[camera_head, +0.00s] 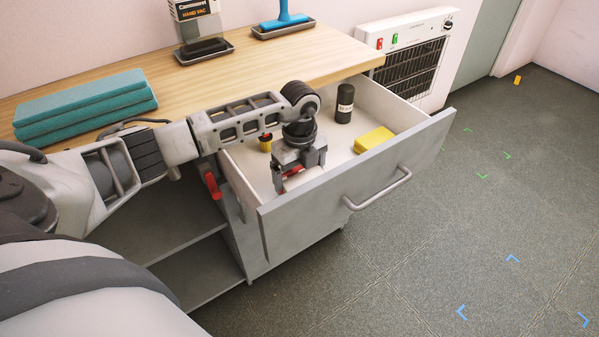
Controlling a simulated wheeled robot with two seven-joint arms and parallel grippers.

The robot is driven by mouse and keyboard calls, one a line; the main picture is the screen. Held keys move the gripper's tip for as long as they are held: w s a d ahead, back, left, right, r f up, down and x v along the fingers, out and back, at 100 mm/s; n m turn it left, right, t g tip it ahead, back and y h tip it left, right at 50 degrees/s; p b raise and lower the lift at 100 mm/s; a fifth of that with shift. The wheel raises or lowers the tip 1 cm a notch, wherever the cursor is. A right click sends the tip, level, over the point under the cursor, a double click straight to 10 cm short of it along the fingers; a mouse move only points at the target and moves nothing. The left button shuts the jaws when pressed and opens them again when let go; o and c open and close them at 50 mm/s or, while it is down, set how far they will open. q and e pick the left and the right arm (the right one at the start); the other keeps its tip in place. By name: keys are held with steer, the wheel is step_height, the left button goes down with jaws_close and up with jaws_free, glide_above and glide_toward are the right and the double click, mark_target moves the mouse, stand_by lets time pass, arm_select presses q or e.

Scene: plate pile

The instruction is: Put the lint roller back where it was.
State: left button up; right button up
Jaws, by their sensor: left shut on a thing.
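My left gripper (300,172) reaches down into the open drawer (355,160), near its front left part. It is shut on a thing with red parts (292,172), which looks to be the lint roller. The fingers and wrist hide most of it, so its full shape does not show. I cannot tell whether it touches the drawer floor. My right gripper is not in view.
The drawer also holds a black bottle (345,104), a yellow block (374,140) and a small yellow-and-black item (265,142). Teal folded towels (85,103), a hand vac box (196,22) and a blue-handled tool (284,18) in a tray are on the wooden counter (300,58).

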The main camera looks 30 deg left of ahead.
arm_select(q)
steer(key=shift+f, duration=0.2)
steer(key=o, duration=0.7)
steer(key=shift+r, duration=0.3)
step_height(320, 180, up, 12)
steer(key=shift+f, duration=0.1)
